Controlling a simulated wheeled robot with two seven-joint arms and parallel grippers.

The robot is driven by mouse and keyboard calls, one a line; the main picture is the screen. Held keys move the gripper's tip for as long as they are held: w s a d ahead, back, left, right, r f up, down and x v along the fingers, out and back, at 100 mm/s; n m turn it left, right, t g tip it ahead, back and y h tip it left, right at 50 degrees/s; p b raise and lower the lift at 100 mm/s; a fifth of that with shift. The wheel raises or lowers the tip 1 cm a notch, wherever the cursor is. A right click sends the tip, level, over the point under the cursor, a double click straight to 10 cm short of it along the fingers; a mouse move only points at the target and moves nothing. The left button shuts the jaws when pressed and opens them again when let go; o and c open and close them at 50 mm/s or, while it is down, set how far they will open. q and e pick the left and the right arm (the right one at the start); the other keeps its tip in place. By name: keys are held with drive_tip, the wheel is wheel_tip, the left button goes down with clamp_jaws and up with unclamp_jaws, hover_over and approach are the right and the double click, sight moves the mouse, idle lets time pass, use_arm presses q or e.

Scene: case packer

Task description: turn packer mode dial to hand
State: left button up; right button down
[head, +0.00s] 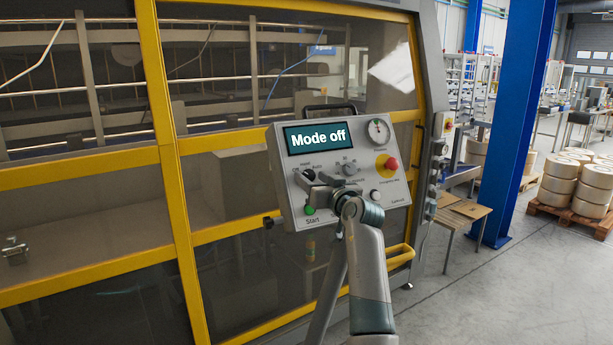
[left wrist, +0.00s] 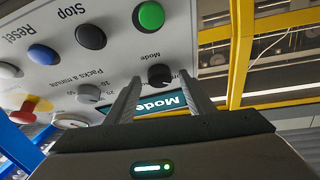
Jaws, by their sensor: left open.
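The packer's control panel (head: 358,192) is a light grey tilted box whose screen (head: 315,138) reads "Mode off". The black mode dial (head: 309,174) sits below the screen at the panel's left, partly hidden by my gripper. In the left wrist view the mode dial (left wrist: 160,75) appears upside down beside its "Mode" label. My left gripper (head: 313,184) is open in front of the panel. In the left wrist view its two fingers (left wrist: 160,84) reach toward the dial, one on each side. I cannot tell whether they touch it, or which way its pointer faces.
The panel also carries a green start button (head: 309,211), a red emergency stop (head: 391,163), a grey packs-a-minute dial (head: 348,169) and a round gauge (head: 378,132). In the wrist view a blue button (left wrist: 43,54) is near. Behind stands the yellow-framed machine (head: 172,190). Floor at right is open.

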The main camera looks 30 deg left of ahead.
use_arm(q)
drive_tip(key=shift+w+r, duration=0.1)
drive_tip(key=shift+d, duration=0.1)
drive_tip(key=shift+c, duration=0.9)
drive_tip(key=c, duration=0.9)
drive_tip(key=shift+r, duration=0.1)
